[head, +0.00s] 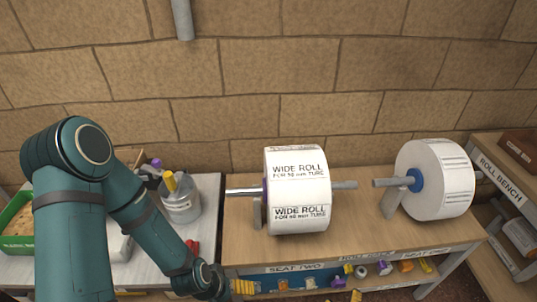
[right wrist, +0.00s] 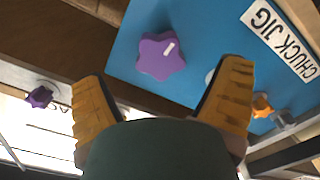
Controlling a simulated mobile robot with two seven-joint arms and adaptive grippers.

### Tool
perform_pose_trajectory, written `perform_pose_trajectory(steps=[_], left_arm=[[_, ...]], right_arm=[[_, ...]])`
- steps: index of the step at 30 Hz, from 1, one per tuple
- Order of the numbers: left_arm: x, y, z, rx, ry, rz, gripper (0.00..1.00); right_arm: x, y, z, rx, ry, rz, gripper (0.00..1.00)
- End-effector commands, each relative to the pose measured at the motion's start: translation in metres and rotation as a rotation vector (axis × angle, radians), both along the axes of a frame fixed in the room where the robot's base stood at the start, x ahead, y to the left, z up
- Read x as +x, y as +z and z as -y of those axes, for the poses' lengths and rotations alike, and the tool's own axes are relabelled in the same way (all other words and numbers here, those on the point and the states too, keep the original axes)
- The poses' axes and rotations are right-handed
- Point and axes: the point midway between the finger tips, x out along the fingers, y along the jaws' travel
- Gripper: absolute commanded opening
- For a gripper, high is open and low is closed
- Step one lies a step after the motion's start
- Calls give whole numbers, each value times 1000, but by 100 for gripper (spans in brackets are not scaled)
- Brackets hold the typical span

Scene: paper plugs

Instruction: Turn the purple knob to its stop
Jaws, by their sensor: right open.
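A purple star-shaped knob (right wrist: 161,56) with a pale mark near its upper right sits on a blue panel (right wrist: 205,25) labelled CHUCK JIG in the right wrist view. My right gripper (right wrist: 162,74) is open, its yellow fingers spread wide on either side of the knob's lower part in the picture; contact is not visible. A smaller, darker purple knob (right wrist: 40,96) shows at the left. In the head view my left gripper (head: 243,287) is at the bottom edge, mostly cut off, so its opening is unclear.
An orange knob (right wrist: 262,105) lies right of the right finger. In the head view, a wide roll (head: 298,190) and another roll (head: 440,180) are on rods above a wooden bench (head: 365,225). A clear container (head: 181,206) stands on the pale bench at left. Small parts fill the shelf below.

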Motion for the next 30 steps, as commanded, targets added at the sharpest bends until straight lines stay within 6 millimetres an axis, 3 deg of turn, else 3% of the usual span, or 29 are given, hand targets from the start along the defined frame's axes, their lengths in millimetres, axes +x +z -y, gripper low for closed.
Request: perform_pose_trajectory(steps=[7, 20, 30], left_arm=[[0, 0, 0, 0, 0, 0, 92], [0, 0, 0, 0, 0, 0, 92], [0, 0, 0, 0, 0, 0, 92]], right_arm=[[0, 0, 0, 200, -1, -15, 92], [1, 0, 0, 207, 1, -16, 92], [15, 0, -1, 205, 1, -15, 92]])
